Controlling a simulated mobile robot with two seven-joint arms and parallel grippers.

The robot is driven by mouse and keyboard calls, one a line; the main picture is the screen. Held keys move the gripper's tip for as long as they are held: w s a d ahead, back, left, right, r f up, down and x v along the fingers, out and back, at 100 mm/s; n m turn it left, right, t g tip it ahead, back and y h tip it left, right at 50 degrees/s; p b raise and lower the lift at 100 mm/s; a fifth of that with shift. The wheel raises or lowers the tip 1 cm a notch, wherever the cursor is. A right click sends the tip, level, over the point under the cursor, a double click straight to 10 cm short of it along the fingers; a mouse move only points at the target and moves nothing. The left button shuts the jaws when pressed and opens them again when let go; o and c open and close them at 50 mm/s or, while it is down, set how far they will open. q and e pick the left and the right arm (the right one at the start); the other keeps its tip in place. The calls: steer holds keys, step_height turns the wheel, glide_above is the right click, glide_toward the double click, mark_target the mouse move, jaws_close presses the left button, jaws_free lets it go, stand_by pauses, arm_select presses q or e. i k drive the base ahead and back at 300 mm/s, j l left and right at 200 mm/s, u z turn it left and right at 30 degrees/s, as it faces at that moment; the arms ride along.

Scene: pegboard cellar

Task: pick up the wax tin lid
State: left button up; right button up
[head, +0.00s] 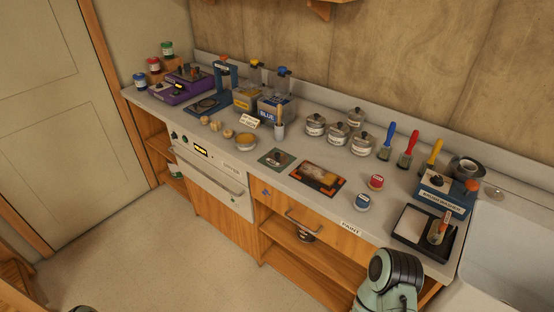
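I cannot make out for certain which thing is the wax tin lid. A round, shallow tin with yellow-orange contents (246,139) stands open on the counter, right of several small pale knobs. Several lidded metal pots with labels, one of them here (338,132), stand toward the back of the counter. A small dark round item with a pale label (305,235) sits in the open shelving under the counter. Neither gripper shows. A green and black part of my own arm rises at the bottom right, in front of the counter.
A white sink (510,245) is at right. An oven-like drawer front (212,176) has a bar handle.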

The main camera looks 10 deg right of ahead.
mark_target(275, 158)
steer(key=i+j+z, duration=0.1)
steer(key=z, duration=0.3)
steer(key=j+z, duration=0.15)
steer(key=z, duration=0.2)
steer(key=i+j+z, duration=0.2)
steer(key=j, duration=0.3)
steer(key=j+z, duration=0.2)
steer(key=j, duration=0.35)
